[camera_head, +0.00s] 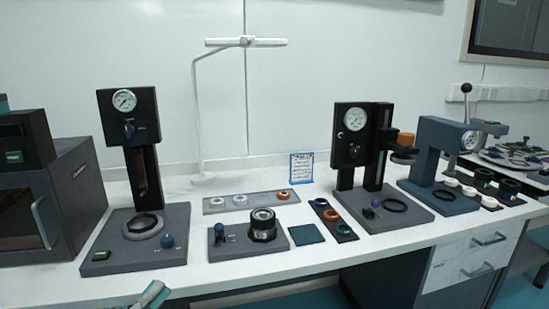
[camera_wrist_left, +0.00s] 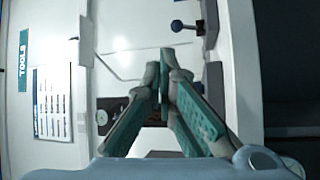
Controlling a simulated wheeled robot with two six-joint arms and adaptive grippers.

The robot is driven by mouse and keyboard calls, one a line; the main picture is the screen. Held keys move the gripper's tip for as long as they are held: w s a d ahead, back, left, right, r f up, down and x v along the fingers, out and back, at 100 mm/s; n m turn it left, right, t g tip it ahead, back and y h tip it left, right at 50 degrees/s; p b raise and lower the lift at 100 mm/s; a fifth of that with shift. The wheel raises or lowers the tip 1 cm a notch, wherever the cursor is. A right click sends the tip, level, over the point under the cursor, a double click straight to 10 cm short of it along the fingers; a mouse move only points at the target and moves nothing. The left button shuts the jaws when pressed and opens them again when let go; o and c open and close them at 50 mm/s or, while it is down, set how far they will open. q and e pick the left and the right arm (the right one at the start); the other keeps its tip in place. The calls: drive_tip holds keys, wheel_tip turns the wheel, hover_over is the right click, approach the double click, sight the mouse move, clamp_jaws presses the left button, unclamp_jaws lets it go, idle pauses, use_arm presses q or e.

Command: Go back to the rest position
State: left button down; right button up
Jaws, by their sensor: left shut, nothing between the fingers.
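My left gripper (camera_head: 153,293) shows at the bottom left of the head view, in front of the table's front edge. In the left wrist view its green fingers (camera_wrist_left: 165,65) meet at the tips, with nothing between them. It is apart from the devices on the table. My right gripper is not in view.
The white table (camera_head: 190,275) carries a gauge press (camera_head: 133,180) at the left, a dark base with a round metal part (camera_head: 263,222), a second gauge press (camera_head: 355,150) and a blue-grey lever press (camera_head: 430,160). A dark oven-like box (camera_head: 85,190) stands far left. A lamp (camera_head: 195,110) stands behind.

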use_arm(q)
drive_tip(key=s+a+f+m+g+y+p, duration=0.1)
drive_tip(key=a+f+g+y+p, duration=0.2)
drive_tip(key=f, duration=1)
drive_tip(key=s+a+f+m+g+y+p, duration=0.15)
drive_tip(key=a+f+g+y, duration=0.35)
drive_tip(key=f, duration=0.7)
drive_tip(key=s+f+m+g+p, duration=0.5)
drive_tip(key=s+f, duration=1.2)
drive_tip(key=s, duration=0.2)
drive_tip(key=s+d+f+m+g+p, duration=0.1)
drive_tip(key=s+d+f+m+g, duration=0.1)
drive_tip(key=s, duration=0.7)
drive_tip(key=s+d+f+m+g, duration=0.2)
drive_tip(key=s+f, duration=0.1)
drive_tip(key=s, duration=0.6)
drive_tip(key=shift+s+d+f+y+p, duration=0.15)
drive_tip(key=shift+s+d+y+p, duration=0.05)
drive_tip(key=shift+s+y+p, duration=0.15)
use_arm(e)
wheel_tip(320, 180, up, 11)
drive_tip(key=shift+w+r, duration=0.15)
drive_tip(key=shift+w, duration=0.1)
